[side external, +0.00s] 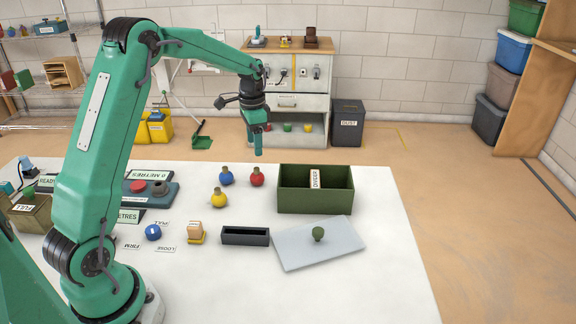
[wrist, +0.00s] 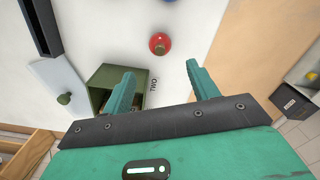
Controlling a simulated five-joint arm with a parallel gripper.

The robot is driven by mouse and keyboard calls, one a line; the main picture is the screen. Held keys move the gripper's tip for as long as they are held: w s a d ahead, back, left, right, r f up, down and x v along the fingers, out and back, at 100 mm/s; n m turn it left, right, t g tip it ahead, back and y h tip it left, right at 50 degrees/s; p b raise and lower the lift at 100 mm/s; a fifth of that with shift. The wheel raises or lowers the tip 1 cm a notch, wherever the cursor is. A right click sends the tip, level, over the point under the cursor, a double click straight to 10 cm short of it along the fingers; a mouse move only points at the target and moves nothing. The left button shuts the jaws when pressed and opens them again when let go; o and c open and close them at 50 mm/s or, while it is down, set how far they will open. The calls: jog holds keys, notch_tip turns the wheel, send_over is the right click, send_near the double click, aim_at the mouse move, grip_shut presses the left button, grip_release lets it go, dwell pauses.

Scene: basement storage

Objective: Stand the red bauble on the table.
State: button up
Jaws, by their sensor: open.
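The red bauble (side external: 257,178) rests on the white table (side external: 375,200), its small cap on top, beside a blue bauble (side external: 227,177) and behind a yellow bauble (side external: 220,200). My gripper (side external: 258,148) hangs above the table, pointing down, close over the red bauble in the side view. In the wrist view my gripper (wrist: 161,68) is open and empty, its two fingers apart. There the red bauble (wrist: 159,43) shows beyond the fingertips, not between them. The exact height of the fingers above it is hard to tell.
A dark green box (side external: 290,206) with a lettered white card stands to the right. Its grey lid (side external: 295,252) with a green knob lies in front. The table's right side is clear.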

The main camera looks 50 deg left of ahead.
notch_tip(320, 180, up, 2)
jog(key=shift+r, duration=0.1)
dwell(0.7)
jog(key=s+d+r+n+t, duration=0.2)
jog(key=s+d+r+t, duration=0.1)
jog(key=s+d+r, duration=0.8)
jog(key=s+d+n+t, duration=0.1)
jog(key=s+d, duration=0.2)
jog(key=s, duration=0.4)
jog(key=s+d+n+t, duration=0.1)
jog(key=s+d, duration=0.2)
jog(key=s, duration=0.5)
jog(key=shift+d+f+t, duration=0.2)
jog(key=shift+f+t, duration=0.1)
jog(key=shift+f, duration=0.15)
